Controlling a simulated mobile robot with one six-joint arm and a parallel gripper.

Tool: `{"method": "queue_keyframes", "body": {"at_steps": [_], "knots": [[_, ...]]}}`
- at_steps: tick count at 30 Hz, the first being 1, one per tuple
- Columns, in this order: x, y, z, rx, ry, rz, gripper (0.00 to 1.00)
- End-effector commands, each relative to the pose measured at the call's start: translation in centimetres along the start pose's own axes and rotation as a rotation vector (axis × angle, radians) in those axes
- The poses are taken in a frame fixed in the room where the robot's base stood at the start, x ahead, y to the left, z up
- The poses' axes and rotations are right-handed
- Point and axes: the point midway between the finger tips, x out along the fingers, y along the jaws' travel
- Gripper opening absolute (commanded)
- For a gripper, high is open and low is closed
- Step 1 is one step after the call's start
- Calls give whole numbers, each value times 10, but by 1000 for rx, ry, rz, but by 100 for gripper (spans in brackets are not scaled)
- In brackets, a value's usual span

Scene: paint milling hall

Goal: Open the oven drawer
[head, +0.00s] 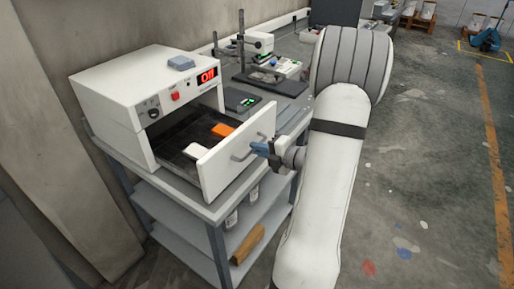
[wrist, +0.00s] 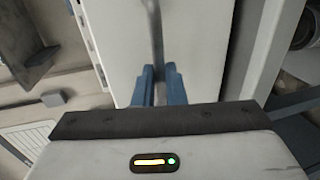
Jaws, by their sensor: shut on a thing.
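The white oven (head: 140,95) stands on a grey bench and its red display reads "Off". Its drawer (head: 232,160) is pulled out, with the dark interior showing. An orange block (head: 222,129) and a pale block (head: 195,151) lie in the drawer. My gripper (head: 262,148) is at the drawer front, its blue fingers shut on the grey bar handle (head: 243,153). In the wrist view the fingers (wrist: 158,85) close around the handle (wrist: 155,35) in front of the white drawer front (wrist: 190,50). The gripped part of the handle is hidden by the fingers.
The bench (head: 212,207) has lower shelves with bottles and a brown item (head: 247,244). A small grey item (head: 181,63) lies on top of the oven. Lab devices (head: 270,75) stand further back on the bench.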

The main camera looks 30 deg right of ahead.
Motion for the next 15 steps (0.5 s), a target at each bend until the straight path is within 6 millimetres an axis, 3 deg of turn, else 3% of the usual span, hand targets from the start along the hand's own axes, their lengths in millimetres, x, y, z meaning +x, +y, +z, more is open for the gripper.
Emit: {"method": "queue_keyframes", "body": {"at_steps": [4, 5, 6, 12, 15], "knots": [[2, 0, 0, -1, -1, -1, 0], [2, 0, 0, -1, 0, -1, 11], [2, 0, 0, -1, 0, -1, 15], [3, 1, -2, -2, 3, 0, 31], [3, 1, -2, -3, 4, 0, 32]]}}
